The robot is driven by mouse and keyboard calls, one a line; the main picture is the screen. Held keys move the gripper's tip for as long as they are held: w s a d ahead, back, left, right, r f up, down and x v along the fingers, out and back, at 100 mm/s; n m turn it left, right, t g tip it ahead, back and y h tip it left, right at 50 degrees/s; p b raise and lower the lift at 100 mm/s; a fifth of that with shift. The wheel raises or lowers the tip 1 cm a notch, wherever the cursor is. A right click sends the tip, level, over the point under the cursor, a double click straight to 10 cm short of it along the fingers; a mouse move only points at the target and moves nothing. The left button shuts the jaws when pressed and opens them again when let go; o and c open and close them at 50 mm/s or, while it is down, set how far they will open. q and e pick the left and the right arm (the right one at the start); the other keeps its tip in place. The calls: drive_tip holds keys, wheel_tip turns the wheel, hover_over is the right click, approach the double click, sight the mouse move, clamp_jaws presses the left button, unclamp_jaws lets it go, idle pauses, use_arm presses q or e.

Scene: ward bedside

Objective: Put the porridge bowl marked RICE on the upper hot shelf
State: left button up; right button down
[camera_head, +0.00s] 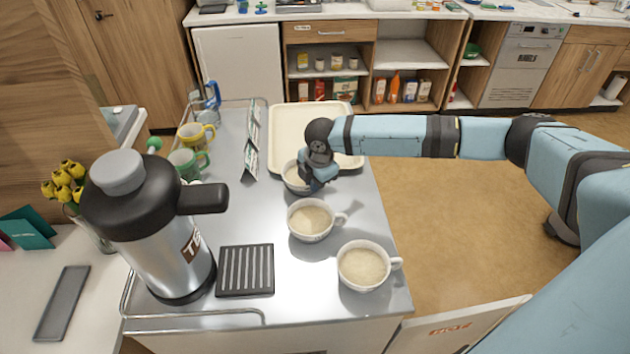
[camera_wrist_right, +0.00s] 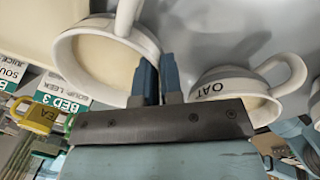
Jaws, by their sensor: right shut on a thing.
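My right gripper (camera_head: 318,178) is shut on the rim of the farthest of three white handled porridge bowls (camera_head: 292,180), beside the cream tray. In the right wrist view the fingers (camera_wrist_right: 158,80) close at the edge of this bowl (camera_wrist_right: 72,50); no name on it is visible. The bowl to its right in that view (camera_wrist_right: 232,77) is marked OAT. In the head view a middle bowl (camera_head: 302,232) and a near bowl (camera_head: 346,280) stand on the steel trolley top, their marks not readable. No bowl marked RICE can be read. The upper hot shelf is not visible. My left gripper is not in view.
A white panel marked HOT (camera_head: 478,318) stands out at the trolley's lower right. A large steel flask (camera_head: 160,255) and a dark slatted mat (camera_head: 246,294) are at left. Cups (camera_head: 190,165), cards (camera_head: 251,150) and the cream tray (camera_head: 275,135) stand farther back.

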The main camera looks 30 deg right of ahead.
drive_tip(key=c, duration=1.3)
unclamp_jaws()
drive_tip(key=shift+f, duration=0.1)
